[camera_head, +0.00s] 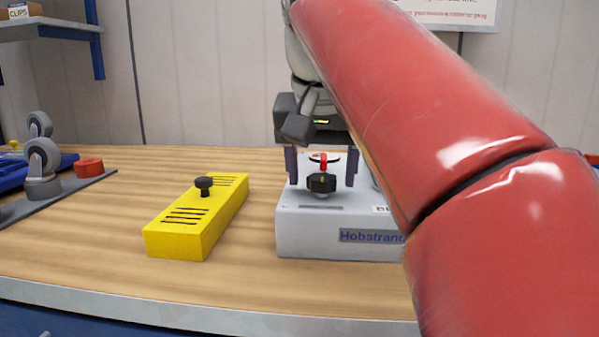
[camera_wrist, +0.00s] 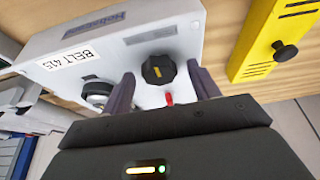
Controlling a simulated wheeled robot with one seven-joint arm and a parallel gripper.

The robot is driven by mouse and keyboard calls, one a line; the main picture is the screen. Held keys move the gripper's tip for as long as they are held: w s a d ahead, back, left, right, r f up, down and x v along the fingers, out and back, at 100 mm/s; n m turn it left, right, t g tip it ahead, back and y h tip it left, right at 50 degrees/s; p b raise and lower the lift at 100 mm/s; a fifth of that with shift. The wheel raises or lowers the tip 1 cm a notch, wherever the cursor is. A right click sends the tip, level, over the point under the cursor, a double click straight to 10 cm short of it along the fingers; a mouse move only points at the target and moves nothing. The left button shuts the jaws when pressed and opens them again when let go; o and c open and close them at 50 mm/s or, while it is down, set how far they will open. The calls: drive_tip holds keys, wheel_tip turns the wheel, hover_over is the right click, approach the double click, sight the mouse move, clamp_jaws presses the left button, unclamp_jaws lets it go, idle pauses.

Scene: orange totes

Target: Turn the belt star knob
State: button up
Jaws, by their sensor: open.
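The black star knob (camera_head: 321,183) stands on top of a white box (camera_head: 300,238) marked "Hobstrand". In the wrist view, the knob (camera_wrist: 158,70) has a yellow pointer mark, and the box carries a "BELT" label (camera_wrist: 74,60). My gripper (camera_head: 321,180) points down over the box and is open. In the wrist view, the fingers of my gripper (camera_wrist: 160,72) are on either side of the knob, with a visible gap on each side. A small red part (camera_wrist: 169,98) is on the box beside the knob.
A yellow slotted block (camera_head: 190,222) with a black knob (camera_head: 204,184) stands left of the box. Grey casters (camera_head: 42,160) and a red piece (camera_head: 89,167) are farther left. A round black-and-white dial (camera_wrist: 97,92) is on the box. Bare wooden bench (camera_head: 95,240) lies in front.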

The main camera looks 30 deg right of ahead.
drive_tip(key=c, duration=1)
drive_tip(key=shift+m+p, duration=0.3)
drive_tip(key=shift+m, duration=0.1)
drive_tip(key=m, duration=0.1)
drive_tip(key=m+g+h+p, duration=0.1)
drive_tip(key=m, duration=0.1)
drive_tip(key=shift+w+a+r+p, duration=0.1)
drive_tip(key=shift+w+r+p, duration=0.05)
drive_tip(key=shift+p, duration=0.15)
drive_tip(key=m+g+p, duration=0.1)
drive_tip(key=m+p, duration=0.1)
drive_tip(key=m, duration=0.1)
drive_tip(key=shift+w+m+h, duration=0.15)
drive_tip(key=shift+m+h, duration=0.15)
drive_tip(key=shift+h, duration=0.1)
drive_tip(key=m+g, duration=0.1)
drive_tip(key=m, duration=0.2)
drive_tip(key=shift+w+g+p, duration=0.15)
drive_tip(key=shift+g+p, duration=0.15)
drive_tip(key=shift+p, duration=0.05)
drive_tip(key=shift+w+m+g, duration=0.1)
drive_tip(key=shift+m+g, duration=0.5)
drive_tip(key=shift+m, duration=1.1)
